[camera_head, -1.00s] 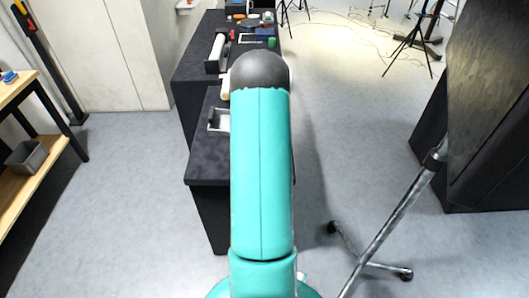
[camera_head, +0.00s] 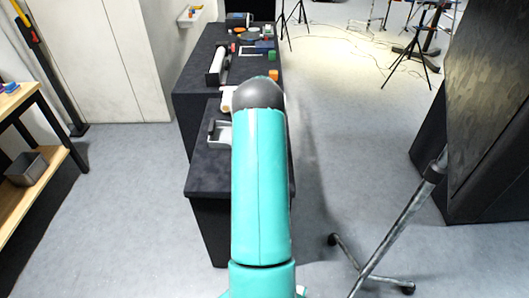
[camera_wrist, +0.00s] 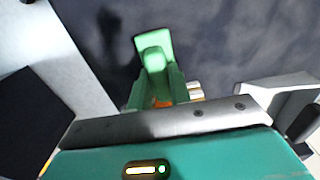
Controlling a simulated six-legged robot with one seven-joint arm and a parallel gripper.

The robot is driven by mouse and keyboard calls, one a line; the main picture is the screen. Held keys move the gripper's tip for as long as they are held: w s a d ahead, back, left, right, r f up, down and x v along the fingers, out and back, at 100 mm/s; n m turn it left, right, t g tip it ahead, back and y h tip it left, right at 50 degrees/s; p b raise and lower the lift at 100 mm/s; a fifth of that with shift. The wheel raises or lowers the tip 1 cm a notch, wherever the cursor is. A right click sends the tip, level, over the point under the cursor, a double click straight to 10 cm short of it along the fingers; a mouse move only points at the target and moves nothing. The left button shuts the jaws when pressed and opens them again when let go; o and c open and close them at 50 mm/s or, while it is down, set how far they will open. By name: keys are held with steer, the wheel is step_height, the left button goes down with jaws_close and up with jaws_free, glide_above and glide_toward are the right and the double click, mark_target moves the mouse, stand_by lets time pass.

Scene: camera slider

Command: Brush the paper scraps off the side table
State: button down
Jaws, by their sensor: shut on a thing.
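The dark side table (camera_head: 212,178) stands ahead, partly behind my teal arm. Its dark top (camera_wrist: 230,40) also fills much of the wrist view. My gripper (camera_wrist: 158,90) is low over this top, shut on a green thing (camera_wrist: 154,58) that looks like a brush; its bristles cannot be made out. Small white and orange bits (camera_wrist: 195,90) show beside the green thing; whether they are paper scraps I cannot tell. In the head view my arm hides the gripper and part of the table top. A white tray (camera_head: 224,133) with a dark part lies on the table.
A longer dark table (camera_head: 190,90) beyond holds a white roll (camera_head: 217,62) and several small coloured things. A metal stand (camera_head: 395,232) with wheeled feet is at right. A wooden shelf (camera_head: 15,190) with a grey bin (camera_head: 26,168) is at left. Grey floor lies between.

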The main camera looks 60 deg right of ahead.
steer(key=shift+s+a+r, duration=0.1)
steer(key=shift+s+a, duration=0.2)
steer(key=shift+a, duration=0.3)
steer(key=shift+s+a, duration=0.35)
steer(key=shift+a, duration=0.3)
steer(key=shift+s+a+r, duration=0.1)
steer(key=shift+s+a, duration=0.2)
steer(key=shift+a, duration=0.3)
steer(key=shift+s+a+f, duration=0.1)
steer(key=shift+s+a, duration=0.45)
steer(key=shift+a, duration=0.5)
steer(key=shift+s+a+f, duration=0.15)
steer(key=shift+s+a, duration=0.35)
steer(key=shift+a, duration=0.5)
steer(key=shift+s+a+f, duration=0.1)
steer(key=shift+s+a, duration=0.45)
steer(key=shift+a, duration=0.5)
step_height(320, 180, up, 7)
steer(key=shift+w+d+r, duration=0.1)
